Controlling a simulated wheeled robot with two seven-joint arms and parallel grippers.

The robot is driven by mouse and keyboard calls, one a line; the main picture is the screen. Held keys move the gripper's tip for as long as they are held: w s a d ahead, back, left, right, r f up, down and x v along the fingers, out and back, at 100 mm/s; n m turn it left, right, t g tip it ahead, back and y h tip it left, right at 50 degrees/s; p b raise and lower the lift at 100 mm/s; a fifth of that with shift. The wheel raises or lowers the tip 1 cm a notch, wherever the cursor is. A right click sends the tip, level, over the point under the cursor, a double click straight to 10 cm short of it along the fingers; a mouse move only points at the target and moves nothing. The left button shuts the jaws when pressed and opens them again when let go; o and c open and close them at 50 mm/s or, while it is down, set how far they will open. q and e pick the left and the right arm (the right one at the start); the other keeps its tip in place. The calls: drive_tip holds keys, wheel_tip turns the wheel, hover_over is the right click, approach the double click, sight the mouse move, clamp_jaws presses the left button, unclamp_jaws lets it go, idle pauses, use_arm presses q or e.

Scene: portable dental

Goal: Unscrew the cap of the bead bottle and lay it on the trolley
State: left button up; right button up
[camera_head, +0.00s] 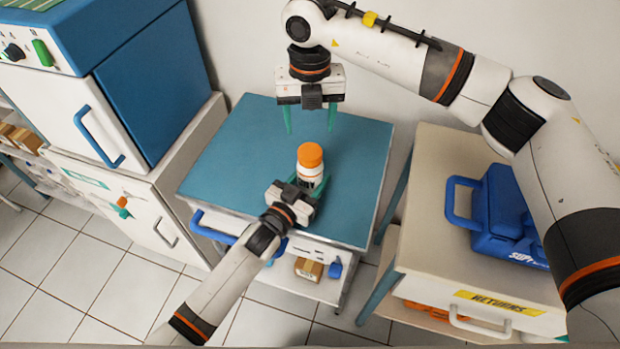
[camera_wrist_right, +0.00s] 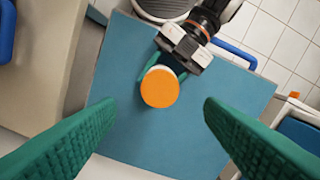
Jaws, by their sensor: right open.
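The bead bottle (camera_head: 311,174) is white with an orange cap (camera_head: 310,154) on top and stands upright over the blue trolley top (camera_head: 240,155). In the right wrist view the cap (camera_wrist_right: 160,87) shows from above, centred between my right fingers. My left gripper (camera_head: 313,184) reaches in from the front with its green fingers around the bottle body, closed on it. The bottle partly hides these fingers. My right gripper (camera_head: 310,129) is open and empty, pointing down above and behind the bottle, apart from the cap.
The trolley top around the bottle is bare. A beige cabinet (camera_head: 438,180) with a blue case (camera_head: 505,220) stands to the right. A blue and white appliance (camera_head: 100,110) stands to the left. A wall lies behind the trolley.

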sight(310, 151)
use_arm(q)
clamp_jaws()
use_arm(e)
drive_tip(key=m, duration=0.8)
drive_tip(key=shift+m, duration=0.4)
drive_tip(key=shift+f, duration=4)
drive_tip(key=shift+c, duration=0.4)
